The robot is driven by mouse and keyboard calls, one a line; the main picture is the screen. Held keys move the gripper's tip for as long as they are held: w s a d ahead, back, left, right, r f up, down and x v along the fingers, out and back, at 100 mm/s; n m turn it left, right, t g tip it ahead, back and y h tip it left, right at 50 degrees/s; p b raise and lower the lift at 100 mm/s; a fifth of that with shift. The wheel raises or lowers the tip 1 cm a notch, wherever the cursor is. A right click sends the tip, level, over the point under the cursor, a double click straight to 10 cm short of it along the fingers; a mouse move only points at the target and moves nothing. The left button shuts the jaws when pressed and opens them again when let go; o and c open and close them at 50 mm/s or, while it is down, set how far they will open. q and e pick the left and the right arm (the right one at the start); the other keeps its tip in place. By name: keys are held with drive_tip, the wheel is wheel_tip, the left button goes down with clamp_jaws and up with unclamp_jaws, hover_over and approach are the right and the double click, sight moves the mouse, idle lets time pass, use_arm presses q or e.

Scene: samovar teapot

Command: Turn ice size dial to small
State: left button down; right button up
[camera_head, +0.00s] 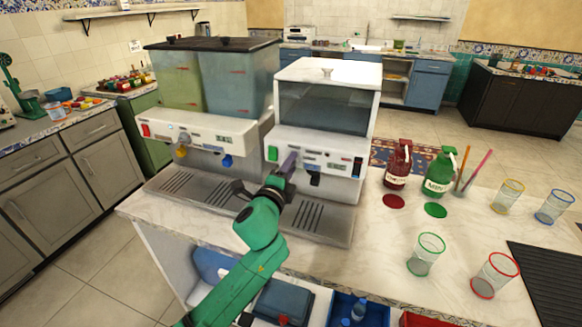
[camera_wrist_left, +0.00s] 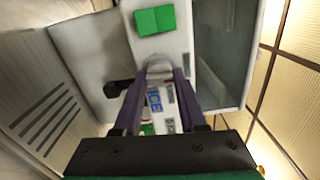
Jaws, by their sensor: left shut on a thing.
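The ice machine (camera_head: 325,108) is a white box with a clear tank, standing on the counter. Its front panel has a green switch (camera_head: 272,153), which also shows in the left wrist view (camera_wrist_left: 155,20), and an ICE label (camera_wrist_left: 154,101). My left gripper (camera_head: 288,163) is at the panel, just right of the green switch. In the left wrist view its purple fingers (camera_wrist_left: 159,76) are shut on a grey rounded dial (camera_wrist_left: 158,62). The dial's pointer and size marks cannot be made out. In the head view the gripper hides the dial. My right gripper is not in view.
A two-tank drink dispenser (camera_head: 215,75) stands close on the left. Red (camera_head: 398,165) and green (camera_head: 440,172) pump bottles stand on the counter to the right. Several coloured-rim glasses, including a green-rimmed one (camera_head: 426,254), stand at the front right.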

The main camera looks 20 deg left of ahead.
use_arm(q)
drive_tip(key=shift+f+n, duration=0.1)
drive_tip(key=shift+n, duration=0.5)
drive_tip(key=shift+c, duration=2.4)
unclamp_jaws()
drive_tip(key=shift+a, duration=0.1)
drive_tip(key=shift+s, duration=0.1)
drive_tip(key=s+b, duration=0.3)
drive_tip(key=s, duration=1.1)
drive_tip(key=shift+s+a, duration=0.25)
drive_tip(key=shift+a, duration=0.2)
